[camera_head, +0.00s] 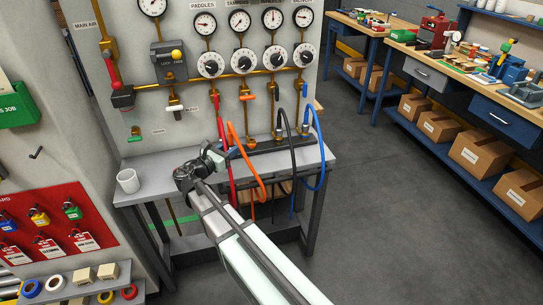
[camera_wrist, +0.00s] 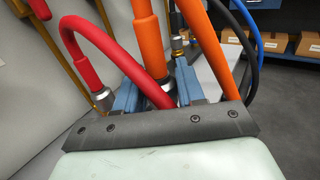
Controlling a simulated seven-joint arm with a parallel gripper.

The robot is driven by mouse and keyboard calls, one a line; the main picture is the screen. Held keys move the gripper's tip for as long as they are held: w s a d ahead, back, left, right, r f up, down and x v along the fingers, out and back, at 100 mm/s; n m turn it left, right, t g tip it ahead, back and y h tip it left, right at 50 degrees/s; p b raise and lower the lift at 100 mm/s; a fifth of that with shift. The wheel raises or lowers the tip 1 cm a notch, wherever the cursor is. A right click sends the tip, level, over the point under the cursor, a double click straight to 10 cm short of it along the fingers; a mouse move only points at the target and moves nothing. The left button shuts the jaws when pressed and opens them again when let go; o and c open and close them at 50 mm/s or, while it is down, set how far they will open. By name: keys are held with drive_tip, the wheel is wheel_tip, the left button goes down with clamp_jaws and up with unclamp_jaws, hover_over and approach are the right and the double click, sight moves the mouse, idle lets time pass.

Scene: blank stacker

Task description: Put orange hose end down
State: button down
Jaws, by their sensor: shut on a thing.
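The orange hose (camera_head: 262,186) hangs in a loop in front of the panel, over the grey bench. In the wrist view the orange hose end (camera_wrist: 157,97) has a metal collar and sits between the two blue fingers of my gripper (camera_wrist: 157,90). My gripper is shut on it, with the orange hose (camera_wrist: 146,40) rising from the collar. In the head view my gripper (camera_head: 222,152) is at the bench's back, near the dark rail, and its grip is too small to see clearly. What lies below the hose end is hidden by my gripper.
A red hose (camera_wrist: 90,45) with a metal end is close left of my fingers. A black hose (camera_head: 294,165) and a blue hose (camera_head: 322,160) hang to the right. A white mug (camera_head: 128,181) stands on the bench (camera_head: 160,170) at left. Gauges and dials line the panel above.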

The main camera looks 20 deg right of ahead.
drive_tip(key=s+d+r+m+g+h, duration=0.1)
drive_tip(key=d+g, duration=0.1)
drive_tip(key=d, duration=1)
drive_tip(key=s+d+r+m+g+h, duration=0.1)
drive_tip(key=d+r+m, duration=0.1)
drive_tip(key=d, duration=1)
drive_tip(key=w+a+f+n+t+y, duration=0.1)
drive_tip(key=f, duration=0.2)
drive_tip(key=w+a+f+n+t, duration=0.1)
drive_tip(key=w+f, duration=0.1)
drive_tip(key=f, duration=0.1)
drive_tip(key=w+a+f+n+t+y, duration=0.1)
drive_tip(key=f, duration=0.2)
drive_tip(key=shift+w+f+n+t+y, duration=0.2)
drive_tip(key=shift+f+n+t+y, duration=0.1)
drive_tip(key=shift+f+t, duration=0.1)
drive_tip(key=shift+f, duration=0.4)
drive_tip(key=shift+f, duration=0.3)
